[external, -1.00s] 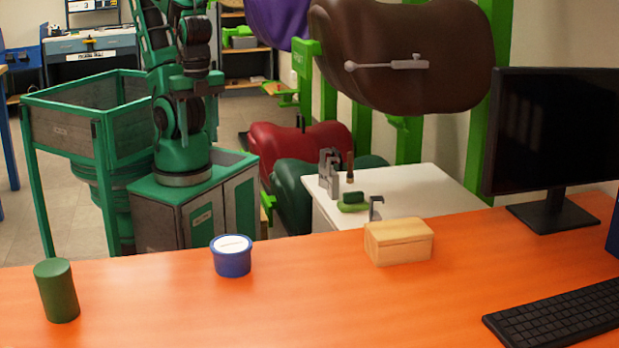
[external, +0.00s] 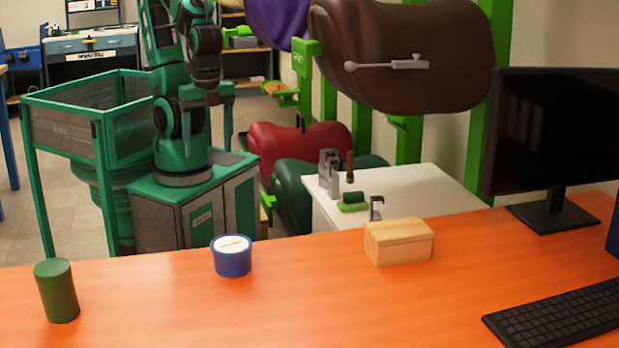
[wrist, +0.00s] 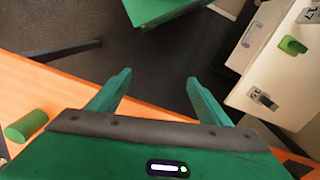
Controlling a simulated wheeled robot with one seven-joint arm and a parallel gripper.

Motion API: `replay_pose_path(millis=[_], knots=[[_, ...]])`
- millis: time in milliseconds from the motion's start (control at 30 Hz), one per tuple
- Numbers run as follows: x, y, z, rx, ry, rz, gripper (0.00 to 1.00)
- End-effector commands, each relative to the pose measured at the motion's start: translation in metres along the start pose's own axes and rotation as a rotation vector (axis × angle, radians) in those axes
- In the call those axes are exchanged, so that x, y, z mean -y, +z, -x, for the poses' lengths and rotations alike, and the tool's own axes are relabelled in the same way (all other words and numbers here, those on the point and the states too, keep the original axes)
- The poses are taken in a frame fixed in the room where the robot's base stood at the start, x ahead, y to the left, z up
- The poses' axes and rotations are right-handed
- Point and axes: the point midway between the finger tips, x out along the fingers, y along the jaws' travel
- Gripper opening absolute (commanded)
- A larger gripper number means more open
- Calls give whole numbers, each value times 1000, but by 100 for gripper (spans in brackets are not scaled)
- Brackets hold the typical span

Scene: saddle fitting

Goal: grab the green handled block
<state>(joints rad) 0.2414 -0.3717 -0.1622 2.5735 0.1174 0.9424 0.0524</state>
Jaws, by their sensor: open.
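The green handled block (external: 353,202) sits on the white cabinet top behind the orange table, with its handle on top. It also shows at the upper right of the wrist view (wrist: 292,45). My gripper (wrist: 158,85) is open and empty, its two green fingers spread apart. In the wrist view the block is well to the right of the fingers and apart from them. In the external view my gripper (external: 207,95) is up by the arm, left of the white cabinet.
On the white cabinet top (external: 420,190), grey metal tools (external: 329,172) stand beside the block, with a small clamp (external: 376,207) in front. A wooden box (external: 398,241), blue tub (external: 232,256) and green cylinder (external: 57,291) stand on the orange table. Saddles hang behind.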

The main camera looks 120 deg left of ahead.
Motion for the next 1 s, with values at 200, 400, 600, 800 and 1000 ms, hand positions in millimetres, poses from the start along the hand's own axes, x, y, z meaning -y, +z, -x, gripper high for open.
replay_pose_path(millis=[200, 400, 600, 800, 1000], knots=[[35, -27, -50, 39, -6, 17, 72], [73, -39, -100, 80, -54, 18, 72], [114, -38, -151, 139, -133, -4, 72], [160, -24, -197, 214, -235, -57, 72], [207, -1, -235, 305, -353, -146, 72]])
